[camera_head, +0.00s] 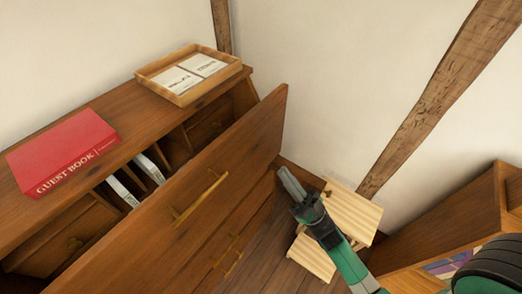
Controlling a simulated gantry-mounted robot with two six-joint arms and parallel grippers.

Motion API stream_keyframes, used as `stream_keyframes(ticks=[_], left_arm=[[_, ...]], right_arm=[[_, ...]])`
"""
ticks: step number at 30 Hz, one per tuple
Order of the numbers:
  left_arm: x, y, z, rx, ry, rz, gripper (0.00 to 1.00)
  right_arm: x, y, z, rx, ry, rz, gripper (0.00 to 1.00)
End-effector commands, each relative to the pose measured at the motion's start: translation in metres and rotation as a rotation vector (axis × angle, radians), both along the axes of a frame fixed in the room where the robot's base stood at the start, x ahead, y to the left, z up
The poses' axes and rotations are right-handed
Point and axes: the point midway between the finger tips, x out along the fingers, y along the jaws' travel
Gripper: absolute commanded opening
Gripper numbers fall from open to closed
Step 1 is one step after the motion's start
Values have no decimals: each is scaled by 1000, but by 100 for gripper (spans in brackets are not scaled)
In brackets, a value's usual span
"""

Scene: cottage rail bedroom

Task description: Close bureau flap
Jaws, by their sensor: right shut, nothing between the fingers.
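The bureau flap (215,175) is a brown wooden panel with a brass handle (200,199). It is tilted up partway, leaning outward, with a gap at its top through which the bureau's inside shows. My right gripper (287,176) is shut and empty, just to the right of the flap's right end, low beside the bureau. I cannot tell whether it touches the bureau. My left gripper is not in view.
On the bureau top (128,112) lie a red guest book (62,152) and a wooden tray (190,72) with cards. White items (150,168) stand inside the bureau. A slatted light-wood piece (352,213) is behind my right arm; another wooden cabinet (455,217) stands at right.

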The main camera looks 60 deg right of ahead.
Motion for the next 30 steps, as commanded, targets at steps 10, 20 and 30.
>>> stream_keyframes(ticks=[10,20,30], left_arm=[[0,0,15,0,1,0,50],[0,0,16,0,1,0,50],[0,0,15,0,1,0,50]], right_arm=[[39,-4,44,-1,-5,4,0],[92,-10,70,0,-2,4,0],[109,-13,70,1,-1,1,0]])
